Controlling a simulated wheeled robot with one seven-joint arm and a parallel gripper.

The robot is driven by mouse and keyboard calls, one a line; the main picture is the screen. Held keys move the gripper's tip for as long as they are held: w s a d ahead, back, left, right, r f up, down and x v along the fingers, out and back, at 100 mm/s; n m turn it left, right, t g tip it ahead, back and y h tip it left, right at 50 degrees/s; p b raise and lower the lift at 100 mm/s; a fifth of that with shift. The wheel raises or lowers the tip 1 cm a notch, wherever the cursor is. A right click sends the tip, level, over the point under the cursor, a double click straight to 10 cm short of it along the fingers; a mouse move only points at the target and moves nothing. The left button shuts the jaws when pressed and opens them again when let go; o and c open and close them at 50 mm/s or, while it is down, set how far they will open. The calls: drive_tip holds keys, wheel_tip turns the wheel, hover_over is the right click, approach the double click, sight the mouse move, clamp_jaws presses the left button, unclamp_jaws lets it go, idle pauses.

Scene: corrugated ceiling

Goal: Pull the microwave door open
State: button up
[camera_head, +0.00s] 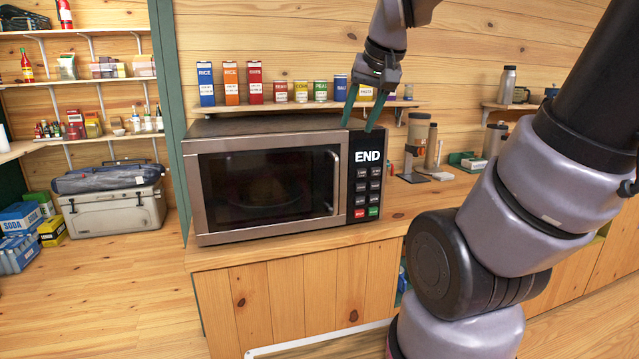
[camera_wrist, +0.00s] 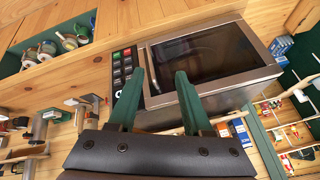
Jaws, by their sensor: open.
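The microwave (camera_head: 220,145) stands on the wooden counter with its dark-windowed door (camera_head: 262,187) closed. A vertical silver handle (camera_head: 335,182) is at the door's right edge, beside the black button panel (camera_head: 367,186) with the display "END". My gripper (camera_head: 360,116) is open and empty, above the microwave's top right part, its green fingers pointing down. In the wrist view, my gripper (camera_wrist: 153,88) has its fingers spread, with the microwave (camera_wrist: 207,65) beyond them. The handle (camera_wrist: 151,68) shows there between the panel and the window, partly near the left finger.
A wall shelf (camera_head: 290,108) with boxes and cans runs behind the microwave. Thermoses (camera_head: 417,131) and small items stand on the counter (camera_head: 400,205) to the right. A cooler (camera_head: 113,208) and boxes sit at the left. Floor in front on the left is clear.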

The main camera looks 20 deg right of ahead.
drive_tip(key=w+d+f+g+h, duration=0.15)
drive_tip(key=w+f, duration=0.35)
drive_tip(key=w, duration=0.6)
drive_tip(key=n, duration=0.2)
approach(336, 176)
drive_tip(key=shift+g, duration=0.25)
drive_tip(key=x, duration=1.2)
drive_tip(key=shift+w, duration=0.2)
clamp_jaws()
